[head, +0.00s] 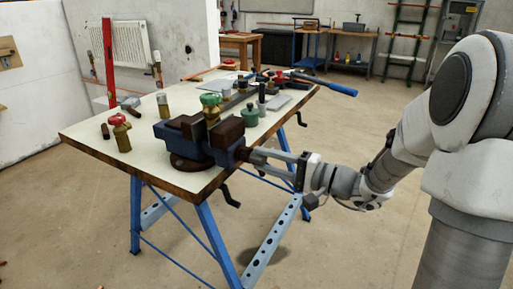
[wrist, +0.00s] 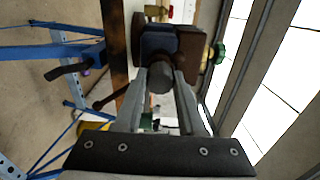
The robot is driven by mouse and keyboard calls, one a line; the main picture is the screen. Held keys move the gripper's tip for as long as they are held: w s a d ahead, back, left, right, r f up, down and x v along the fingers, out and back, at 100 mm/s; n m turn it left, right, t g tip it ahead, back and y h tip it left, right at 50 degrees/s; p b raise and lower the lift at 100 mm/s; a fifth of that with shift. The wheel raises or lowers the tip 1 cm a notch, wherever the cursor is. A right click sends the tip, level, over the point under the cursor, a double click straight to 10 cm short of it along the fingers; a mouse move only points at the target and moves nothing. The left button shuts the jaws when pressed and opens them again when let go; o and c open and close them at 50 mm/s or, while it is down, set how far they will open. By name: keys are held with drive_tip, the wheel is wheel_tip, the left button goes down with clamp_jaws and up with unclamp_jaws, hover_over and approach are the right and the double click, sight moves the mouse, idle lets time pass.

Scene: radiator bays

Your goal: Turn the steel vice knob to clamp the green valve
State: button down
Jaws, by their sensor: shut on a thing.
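The blue vice (head: 222,157) with dark brown jaws is mounted at the near edge of the workbench. The green valve (head: 211,101), a brass body with a green handwheel, stands upright between the jaws. Its green wheel also shows in the wrist view (wrist: 218,53). My gripper (head: 254,154) reaches in from the right at the vice's near end. In the wrist view my gripper (wrist: 160,76) is shut on the grey steel knob (wrist: 159,79), one finger on each side. The knob is mostly hidden by the fingers in the head view.
The pale bench top (head: 100,137) holds a red-wheeled brass valve (head: 121,133), another brass fitting (head: 163,104) and a green pot-like item (head: 250,116) close beside the vice. A blue-handled tool (head: 325,84) overhangs the far right edge. Blue trestle legs (head: 219,245) stand below. Floor to the right is open.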

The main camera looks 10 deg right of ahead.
drive_tip(key=m+p, duration=0.4)
drive_tip(key=shift+r, duration=0.2)
drive_tip(key=m+p, duration=0.7)
drive_tip(key=p, duration=0.1)
drive_tip(key=shift+m, duration=0.4)
drive_tip(key=m+p, duration=0.4)
drive_tip(key=p, duration=0.1)
drive_tip(key=shift+d+f+m, duration=0.1)
drive_tip(key=shift+m, duration=0.2)
drive_tip(key=m+p, duration=0.6)
drive_tip(key=shift+s, duration=0.1)
drive_tip(key=m+p, duration=0.2)
drive_tip(key=m, duration=0.1)
drive_tip(key=shift+f+m+p, duration=0.1)
drive_tip(key=shift+m+p, duration=0.2)
drive_tip(key=shift+f+m, duration=0.2)
drive_tip(key=shift+m, duration=0.4)
